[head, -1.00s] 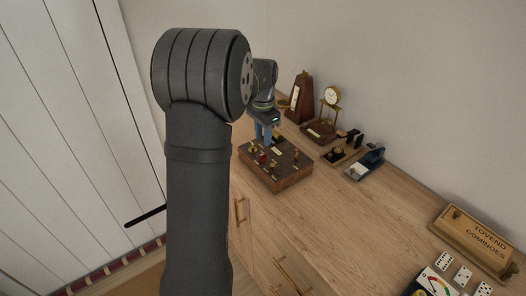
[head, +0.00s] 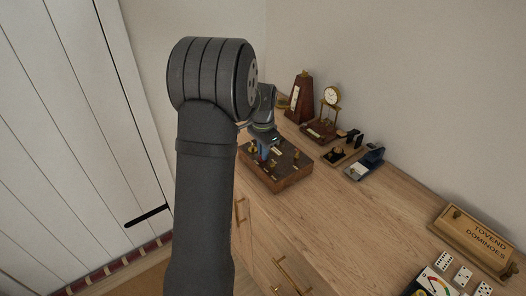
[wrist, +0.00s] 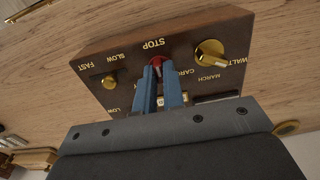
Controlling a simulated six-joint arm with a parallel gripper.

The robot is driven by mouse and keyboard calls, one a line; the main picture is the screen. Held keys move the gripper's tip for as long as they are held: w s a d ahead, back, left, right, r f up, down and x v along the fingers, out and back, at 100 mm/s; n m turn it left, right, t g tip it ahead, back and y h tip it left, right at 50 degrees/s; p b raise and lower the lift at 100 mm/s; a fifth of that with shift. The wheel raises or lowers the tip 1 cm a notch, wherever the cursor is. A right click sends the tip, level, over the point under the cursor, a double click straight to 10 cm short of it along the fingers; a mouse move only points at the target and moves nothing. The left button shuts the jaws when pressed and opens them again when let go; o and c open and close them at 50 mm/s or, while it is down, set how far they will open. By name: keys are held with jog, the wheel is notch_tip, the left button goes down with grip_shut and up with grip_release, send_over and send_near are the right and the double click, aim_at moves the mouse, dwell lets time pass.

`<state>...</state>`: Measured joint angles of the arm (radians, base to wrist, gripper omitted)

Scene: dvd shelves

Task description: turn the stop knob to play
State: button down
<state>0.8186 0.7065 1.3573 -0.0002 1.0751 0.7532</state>
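A dark wooden box (head: 290,184) with a brass-fitted control panel stands on the wooden cabinet top. In the wrist view, its red knob (wrist: 156,61) sits just below the gold word STOP. A brass knob (wrist: 210,52) is near WALTZ and MARCH, and a smaller brass knob (wrist: 109,82) is near SLOW and FAST. My gripper (wrist: 157,67) has its two blue fingers pointing down at the panel, with the red knob between their tips. The gap is narrow; whether the fingers press on the knob cannot be made out. They hide part of the panel below it.
Behind the box stand a metronome (head: 299,97), a small clock (head: 331,96) and a wooden stand (head: 343,152). A dominoes box (head: 470,238) is at the far right. The cabinet top between them is clear.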

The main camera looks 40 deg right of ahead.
jog(key=shift+n, duration=0.4)
jog(key=n, duration=0.5)
jog(key=shift+n, duration=0.4)
jog(key=n, duration=1.1)
jog(key=shift+n, duration=0.4)
jog(key=n, duration=0.5)
jog(key=shift+n, duration=0.4)
jog(key=c, duration=1.5)
grip_release()
